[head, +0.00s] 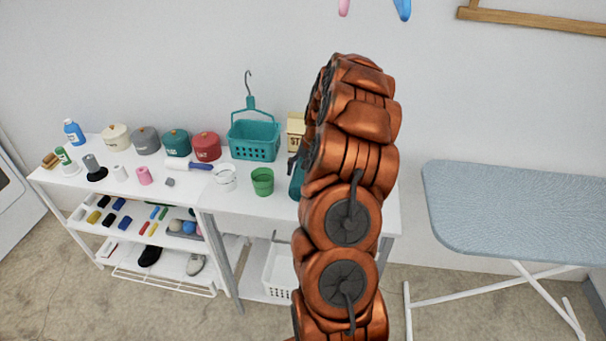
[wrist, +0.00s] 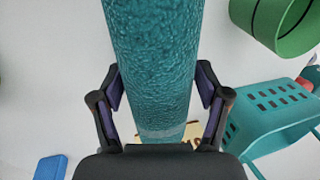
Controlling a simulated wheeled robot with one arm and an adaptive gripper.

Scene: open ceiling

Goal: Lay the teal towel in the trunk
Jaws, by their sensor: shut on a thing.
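The teal towel (wrist: 153,60) is a rough-textured roll with a pale band near its lower end in the wrist view. My gripper (wrist: 160,82) has its fingers on both sides of it and is shut on it. In the head view a strip of the towel (head: 296,182) shows beside my copper arm, at the right part of the white table. My arm hides most of the towel and gripper there. I cannot tell whether the towel touches the table. No trunk shows in either view.
The white table (head: 225,203) holds a green cup (head: 262,181), a white cup (head: 224,178), a teal basket (head: 254,142) and several lidded pots. A beige box (head: 296,127) stands behind the towel. An ironing board (head: 510,205) stands at right, with a floor gap between.

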